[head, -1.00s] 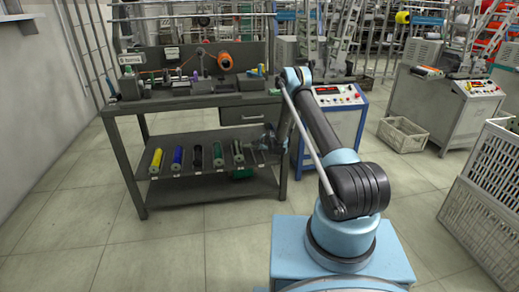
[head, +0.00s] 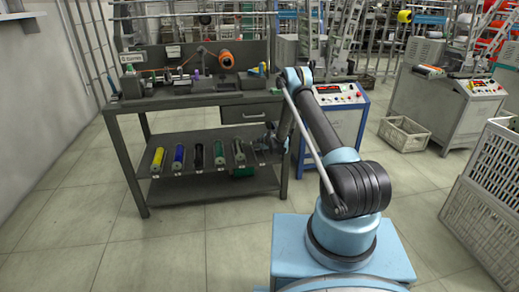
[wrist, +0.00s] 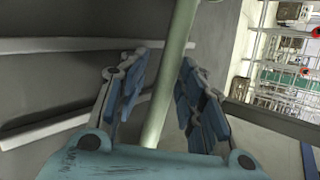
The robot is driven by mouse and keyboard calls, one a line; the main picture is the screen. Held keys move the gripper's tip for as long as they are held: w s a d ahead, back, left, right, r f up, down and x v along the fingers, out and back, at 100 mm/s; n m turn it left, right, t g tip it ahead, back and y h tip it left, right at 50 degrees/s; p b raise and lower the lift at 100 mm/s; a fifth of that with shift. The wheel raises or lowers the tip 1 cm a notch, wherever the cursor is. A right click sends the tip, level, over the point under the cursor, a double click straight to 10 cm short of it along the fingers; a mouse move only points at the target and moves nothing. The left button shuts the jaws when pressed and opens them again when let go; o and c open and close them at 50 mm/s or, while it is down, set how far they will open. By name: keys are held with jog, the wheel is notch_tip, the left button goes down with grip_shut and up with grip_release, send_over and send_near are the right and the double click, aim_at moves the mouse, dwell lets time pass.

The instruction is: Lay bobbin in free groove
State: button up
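Several bobbins lie side by side in grooves on the sloping shelf (head: 205,150) under the bench: a yellow one (head: 157,160), a blue one (head: 178,158), a black one (head: 199,157), a green one (head: 219,155) and an olive one (head: 239,153). To their right is a stretch of shelf with no bobbin that I can see, partly hidden by my gripper (head: 270,143). In the wrist view the blue-padded fingers of my gripper (wrist: 163,85) stand apart on both sides of a pale green rod (wrist: 170,75). I cannot tell whether they grip it.
The dark bench (head: 180,100) carries a winding device with an orange spool (head: 226,60) and has a drawer (head: 250,113). Its right leg stands close to my gripper. A blue-framed control cabinet (head: 338,120) is right of it. The floor in front is clear.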

jog(key=shift+s+d+r, duration=0.1)
jog(key=shift+d+r, duration=0.05)
jog(key=shift+r, duration=0.35)
jog(key=v, duration=1.1)
jog(key=shift+s+d+r, duration=0.15)
jog(key=shift+s+r, duration=0.05)
